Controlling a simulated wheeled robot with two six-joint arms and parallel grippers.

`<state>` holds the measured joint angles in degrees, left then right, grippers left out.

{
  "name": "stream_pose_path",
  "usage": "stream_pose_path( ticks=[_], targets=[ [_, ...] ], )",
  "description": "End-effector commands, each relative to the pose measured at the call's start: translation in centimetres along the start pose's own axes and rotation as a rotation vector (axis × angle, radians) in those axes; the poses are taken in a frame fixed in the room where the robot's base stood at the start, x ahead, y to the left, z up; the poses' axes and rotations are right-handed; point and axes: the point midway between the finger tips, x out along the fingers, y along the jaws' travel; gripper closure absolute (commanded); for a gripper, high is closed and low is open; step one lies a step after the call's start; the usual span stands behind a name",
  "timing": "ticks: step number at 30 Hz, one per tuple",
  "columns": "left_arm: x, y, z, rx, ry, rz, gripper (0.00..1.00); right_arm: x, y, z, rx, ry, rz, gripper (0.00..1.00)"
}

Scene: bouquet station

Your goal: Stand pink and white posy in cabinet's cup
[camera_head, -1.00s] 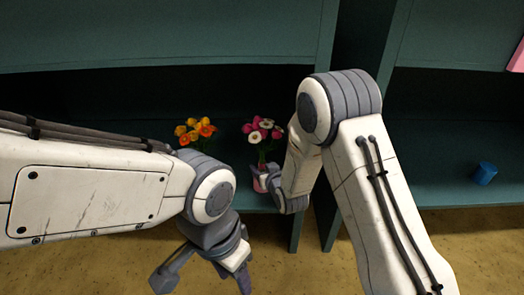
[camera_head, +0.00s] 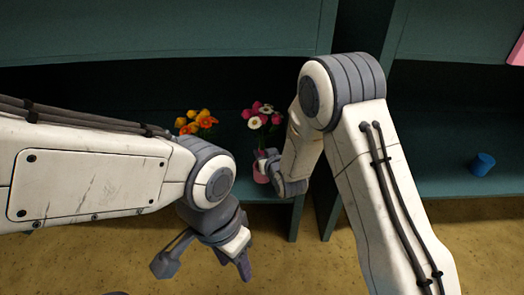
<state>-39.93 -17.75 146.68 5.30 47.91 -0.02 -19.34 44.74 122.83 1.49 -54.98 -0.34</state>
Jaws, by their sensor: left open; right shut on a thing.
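The pink and white posy (camera_head: 262,116) stands upright inside the left cabinet. A pink cup or vase (camera_head: 261,175) is below its stems on the shelf. My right gripper (camera_head: 266,164) is shut at the stems, just above the pink vessel; its jaws are partly hidden by its own wrist. Whether the stem ends are inside the vessel cannot be made out. A blue cup (camera_head: 483,164) stands empty-looking on the right cabinet's shelf. My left gripper (camera_head: 207,265) is open and empty, low in front of the left cabinet.
An orange and yellow posy (camera_head: 197,122) is left of the pink one, its lower part hidden by my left arm. Cabinet side panels (camera_head: 325,190) stand between the two bays. The right shelf (camera_head: 440,178) is clear around the blue cup. A pink object (camera_head: 517,50) is at the upper right edge.

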Motion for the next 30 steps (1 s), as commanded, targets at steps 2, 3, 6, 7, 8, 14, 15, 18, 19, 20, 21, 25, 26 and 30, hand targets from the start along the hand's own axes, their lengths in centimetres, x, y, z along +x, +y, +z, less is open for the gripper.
stream_pose_path(
  ticks=[2, 3, 6, 7, 8, 14, 15, 18, 19, 20, 21, 25, 26, 30],
  targets=[
    [-2.0, 0.1, -0.1, 0.0, 0.0, 0.0, 0.5, -1.0, 0.0, -2.7, 0.0, 0.007, 0.0, 1.0],
    [-2.5, 0.2, -0.1, 0.0, 0.0, 0.0, 0.5, -1.4, 0.0, -3.4, 0.0, 0.006, 0.0, 1.0],
    [-3.7, 0.3, -0.2, 0.0, 0.001, 0.0, 0.5, -2.1, 0.0, -5.2, 0.0, 0.006, 0.0, 1.0],
    [-4.0, 0.3, -0.2, 0.0, 0.001, 0.0, 0.5, -2.3, 0.0, -5.6, 0.0, 0.005, 0.0, 1.0],
    [-4.2, 0.3, -0.2, 0.0, 0.0, 0.0, 0.5, -2.5, 0.0, -6.0, 0.0, 0.005, 0.0, 1.0],
    [-5.5, 0.4, -0.3, 0.0, 0.0, 0.0, 0.5, -3.2, 0.0, -7.9, 0.0, 0.004, 0.0, 1.0],
    [-5.7, 0.4, -0.3, 0.0, 0.001, 0.0, 0.5, -3.4, 0.0, -8.3, 0.0, 0.004, 0.0, 1.0],
    [-6.4, 0.5, -0.3, 0.0, 0.0, 0.0, 0.5, -3.7, 0.0, -9.0, 0.0, 0.004, 0.0, 1.0],
    [-6.6, 0.5, -0.4, 0.0, 0.0, 0.0, 0.5, -3.8, 0.0, -9.3, 0.0, 0.004, 0.0, 1.0],
    [-6.8, 0.5, -0.4, 0.0, 0.0, 0.0, 0.5, -3.9, 0.0, -9.5, 0.0, 0.004, 0.0, 1.0],
    [-7.0, 0.5, -0.4, 0.0, 0.0, 0.0, 0.5, -4.0, 0.0, -9.8, 0.0, 0.004, 0.0, 1.0],
    [-7.8, 0.6, -0.4, 0.0, 0.0, 0.0, 0.5, -4.4, 0.0, -10.7, 0.0, 0.004, 0.0, 1.0],
    [-8.0, 0.6, -0.4, 0.0, 0.0, 0.0, 0.5, -4.5, 0.0, -10.9, 0.0, 0.004, 0.0, 1.0],
    [-8.9, 0.6, -0.5, 0.0, 0.0, 0.0, 0.5, -4.9, 0.0, -12.0, 0.0, 0.004, 0.0, 1.0]
  ],
)
